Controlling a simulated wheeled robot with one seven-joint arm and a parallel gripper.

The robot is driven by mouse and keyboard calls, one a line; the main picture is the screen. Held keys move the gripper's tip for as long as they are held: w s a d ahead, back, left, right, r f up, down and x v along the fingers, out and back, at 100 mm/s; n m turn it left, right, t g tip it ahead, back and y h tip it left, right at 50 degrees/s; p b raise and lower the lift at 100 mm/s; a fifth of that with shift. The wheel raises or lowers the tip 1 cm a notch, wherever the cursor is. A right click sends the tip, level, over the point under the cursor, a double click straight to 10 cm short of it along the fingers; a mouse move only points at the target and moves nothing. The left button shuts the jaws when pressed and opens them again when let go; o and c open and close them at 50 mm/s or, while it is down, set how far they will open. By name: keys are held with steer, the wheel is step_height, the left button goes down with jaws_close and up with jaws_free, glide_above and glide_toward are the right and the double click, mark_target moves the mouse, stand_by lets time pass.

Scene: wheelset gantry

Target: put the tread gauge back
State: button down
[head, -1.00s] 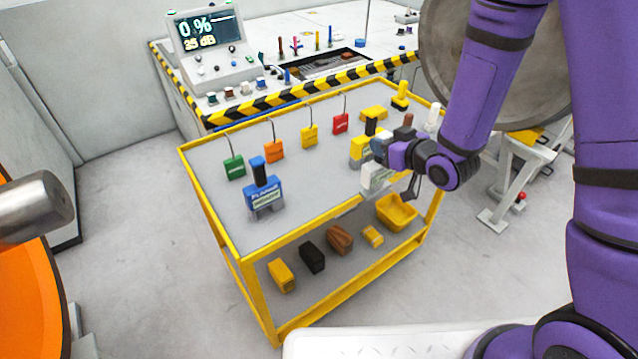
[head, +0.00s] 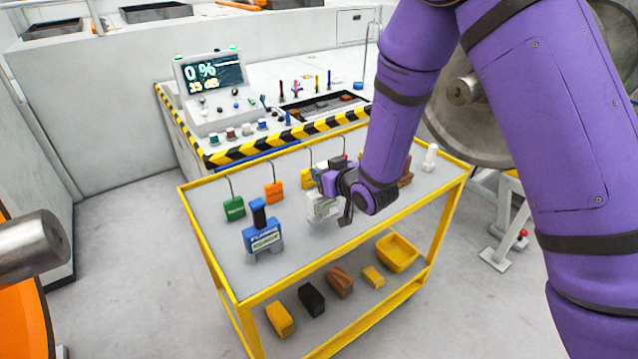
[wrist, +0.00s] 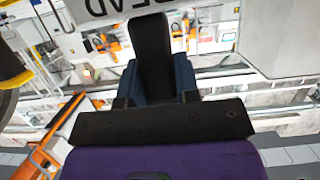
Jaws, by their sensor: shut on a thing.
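My gripper (head: 328,187) is shut on the tread gauge (head: 320,208), a pale block held over the middle of the trolley's top shelf. In the wrist view a black handle (wrist: 153,50) sits between the dark fingers, with part of the lettering "READ" on the pale body (wrist: 108,8) beyond it. I cannot tell whether the gauge's underside touches the shelf. A blue gauge (head: 263,238) with a dark handle stands upright to the left. My arm hides the gauges behind it.
The yellow-framed trolley (head: 225,270) carries green (head: 234,208), orange (head: 273,190) and yellow (head: 307,178) tags on wires along its back. A white bottle-like item (head: 430,157) stands at the right end. A yellow bin (head: 397,252) and several blocks lie on the lower shelf.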

steer(key=shift+w+a, duration=0.2)
steer(key=shift+a, duration=0.35)
steer(key=shift+w+a+f, duration=0.1)
steer(key=shift+a+f, duration=0.05)
steer(key=shift+f, duration=1.75)
steer(key=c, duration=0.8)
jaws_free()
steer(key=shift+c, duration=0.2)
